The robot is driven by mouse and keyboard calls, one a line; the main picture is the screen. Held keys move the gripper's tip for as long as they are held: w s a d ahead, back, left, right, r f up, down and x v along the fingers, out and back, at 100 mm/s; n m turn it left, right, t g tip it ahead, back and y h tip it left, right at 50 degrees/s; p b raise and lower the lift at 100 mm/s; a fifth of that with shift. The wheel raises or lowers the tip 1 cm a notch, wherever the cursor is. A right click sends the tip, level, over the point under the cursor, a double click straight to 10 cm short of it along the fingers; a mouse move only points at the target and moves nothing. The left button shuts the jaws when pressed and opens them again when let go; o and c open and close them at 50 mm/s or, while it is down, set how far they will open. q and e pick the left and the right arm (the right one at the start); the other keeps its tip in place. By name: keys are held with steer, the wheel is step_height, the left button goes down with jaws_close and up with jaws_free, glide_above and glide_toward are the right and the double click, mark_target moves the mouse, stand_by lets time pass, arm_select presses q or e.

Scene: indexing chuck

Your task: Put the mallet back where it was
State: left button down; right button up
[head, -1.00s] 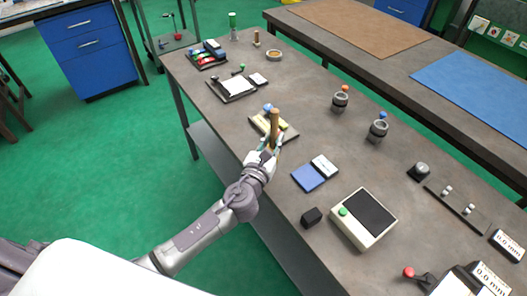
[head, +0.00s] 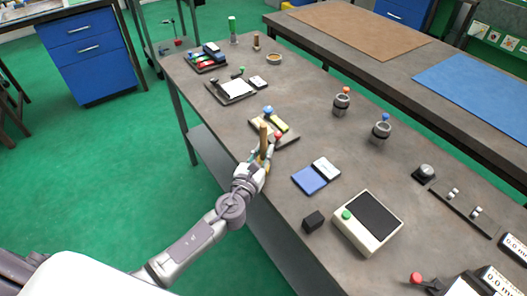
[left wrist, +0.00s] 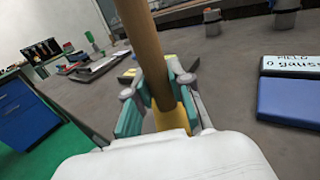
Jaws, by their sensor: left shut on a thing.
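The mallet shows as a tan wooden handle (head: 263,138) standing nearly upright in my left gripper (head: 265,166). In the left wrist view the handle (left wrist: 143,45) runs up between the green-padded fingers of the left gripper (left wrist: 155,108), which is shut on it. A yellow part shows low between the fingers; I cannot tell whether it belongs to the mallet. The mallet's head is not clearly visible. The gripper is at the table's near edge, just in front of a tray (head: 289,142) holding yellow pieces. My right gripper is not in view.
Right of the gripper lie a blue box (head: 309,180) and a white-labelled block (head: 326,168). Nearer are a black cube (head: 313,221) and a cream device (head: 370,238). Two grey ring-shaped holders (head: 341,105) stand farther back. The table between the tray and these holders is clear.

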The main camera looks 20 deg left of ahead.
arm_select(q)
steer(key=c, duration=1)
jaws_free()
steer(key=shift+c, duration=0.2)
steer(key=shift+r, duration=0.15)
steer(key=shift+s, duration=0.3)
steer(key=s+b, duration=0.1)
steer(key=s, duration=1)
steer(key=shift+s+a, duration=0.25)
steer(key=shift+a, duration=0.15)
